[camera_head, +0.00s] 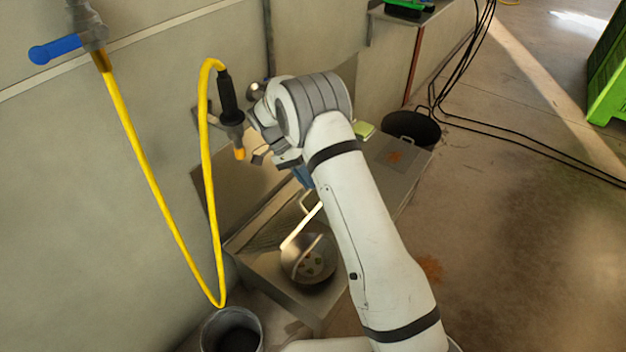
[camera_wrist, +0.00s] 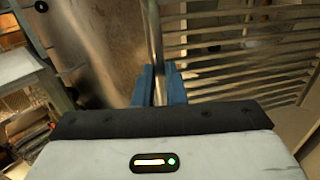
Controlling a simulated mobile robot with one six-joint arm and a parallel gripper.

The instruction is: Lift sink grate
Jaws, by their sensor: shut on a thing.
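The sink grate (camera_wrist: 240,50) is a metal rack of parallel bars and fills the right of the wrist view, beside my fingers. My gripper (camera_wrist: 158,85), with blue fingers, is shut on a thin upright rod at the grate's left edge. In the head view my gripper (camera_head: 303,177) shows only as a bit of blue over the steel sink (camera_head: 258,272), mostly hidden behind my wrist. How far the grate is from the sink cannot be told.
A metal pan (camera_head: 308,258) with a long handle stands at the sink's front. A yellow hose (camera_head: 211,180) with a spray nozzle (camera_head: 231,105) hangs close left of my wrist. A bucket (camera_head: 232,332) stands below. A black tub (camera_head: 412,128) is beyond the counter (camera_head: 398,166).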

